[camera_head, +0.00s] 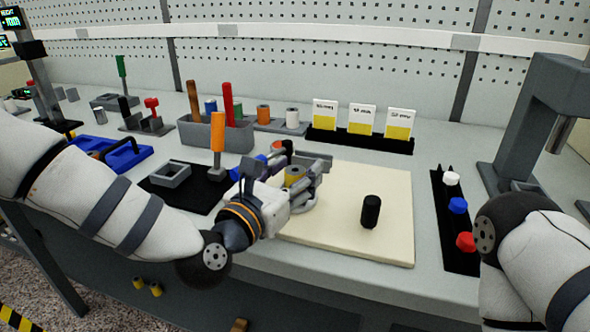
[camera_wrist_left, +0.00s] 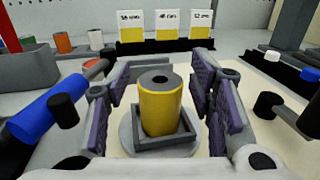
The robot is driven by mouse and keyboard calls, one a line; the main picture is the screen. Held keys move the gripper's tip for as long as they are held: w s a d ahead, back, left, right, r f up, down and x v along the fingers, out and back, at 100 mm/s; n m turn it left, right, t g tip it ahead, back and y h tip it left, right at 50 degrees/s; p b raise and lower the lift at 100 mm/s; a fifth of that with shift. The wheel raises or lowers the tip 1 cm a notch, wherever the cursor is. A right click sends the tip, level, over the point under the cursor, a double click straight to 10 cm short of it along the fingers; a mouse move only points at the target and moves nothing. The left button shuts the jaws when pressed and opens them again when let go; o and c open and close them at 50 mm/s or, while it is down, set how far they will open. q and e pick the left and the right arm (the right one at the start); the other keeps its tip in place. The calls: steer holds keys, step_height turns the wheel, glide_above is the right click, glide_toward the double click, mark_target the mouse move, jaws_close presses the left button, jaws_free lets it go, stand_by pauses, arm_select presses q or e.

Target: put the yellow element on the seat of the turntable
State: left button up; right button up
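The yellow element (camera_wrist_left: 160,108) is a cylinder with a grey top and a dark centre hole. In the left wrist view it stands about upright within the square grey seat (camera_wrist_left: 170,145), on the round turntable (camera_wrist_left: 128,132). The front wall of the seat hides its foot. The left gripper also shows in the head view (camera_head: 297,184). My right gripper is out of the frame.
A black cylinder (camera_head: 371,211) stands on the cream board (camera_head: 340,235). A grey bin (camera_head: 205,134), an orange-handled tool (camera_head: 217,140) and label cards (camera_head: 361,119) are behind. A black strip (camera_head: 447,225) with red, blue and white pieces lies right. The board's front is clear.

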arm_select(q)
steer(key=shift+r, duration=0.4)
steer(key=v, duration=1.2)
steer(key=shift+f+p, duration=0.1)
steer(key=shift+p, duration=0.2)
steer(key=shift+a+f, duration=0.1)
